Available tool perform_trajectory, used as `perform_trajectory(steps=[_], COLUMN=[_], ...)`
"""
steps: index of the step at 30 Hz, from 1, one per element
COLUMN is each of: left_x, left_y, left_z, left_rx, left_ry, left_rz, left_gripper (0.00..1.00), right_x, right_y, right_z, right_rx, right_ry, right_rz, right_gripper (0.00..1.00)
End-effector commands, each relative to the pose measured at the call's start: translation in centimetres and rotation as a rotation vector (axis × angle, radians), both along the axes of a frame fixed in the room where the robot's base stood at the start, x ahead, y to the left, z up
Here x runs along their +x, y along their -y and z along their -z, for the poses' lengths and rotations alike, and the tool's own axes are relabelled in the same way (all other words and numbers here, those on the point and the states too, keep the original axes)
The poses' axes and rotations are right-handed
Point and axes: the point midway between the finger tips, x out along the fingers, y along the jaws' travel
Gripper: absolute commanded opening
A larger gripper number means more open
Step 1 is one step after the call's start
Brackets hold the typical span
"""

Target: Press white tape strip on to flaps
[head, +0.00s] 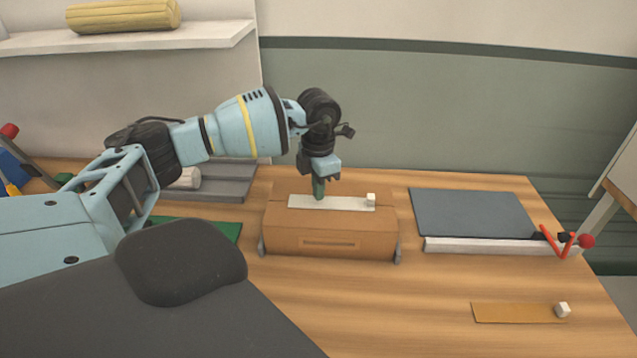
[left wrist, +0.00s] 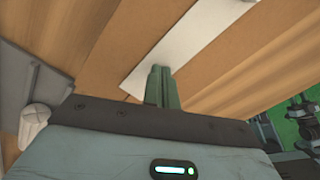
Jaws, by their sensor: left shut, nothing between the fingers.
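A brown cardboard box (head: 290,238) stands on the table, its top closed. A white tape strip (head: 345,204) lies along the top over the flaps, with a small white cube at its right end. My left gripper (head: 319,194) points down, shut and empty, with its green fingertips at the strip near its middle. In the left wrist view the shut fingers (left wrist: 161,82) reach the strip (left wrist: 190,42), which runs diagonally over the brown flaps (left wrist: 118,50). I cannot tell whether the tips press on it. My right gripper is not in view.
Grey brackets (head: 397,251) stand at the box's sides. A blue-grey panel (head: 473,213) with a white front bar and a red-handled clamp (head: 567,240) lies to the right. A tan strip (head: 515,313) with a white cube lies at front right. Table between is clear.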

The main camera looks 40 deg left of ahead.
Motion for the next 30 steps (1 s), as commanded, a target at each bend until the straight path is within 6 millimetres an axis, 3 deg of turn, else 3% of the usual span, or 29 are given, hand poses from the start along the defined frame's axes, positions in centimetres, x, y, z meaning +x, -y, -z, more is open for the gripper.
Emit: perform_trajectory(steps=[30], left_x=[0.0], left_y=[0.0], left_z=[1.5], left_rx=[-0.001], left_ry=[-0.001], left_rz=[0.000], left_gripper=[0.00], right_x=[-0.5], right_y=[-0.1], right_z=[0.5], right_rx=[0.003], right_ry=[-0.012], right_rz=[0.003], right_gripper=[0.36])
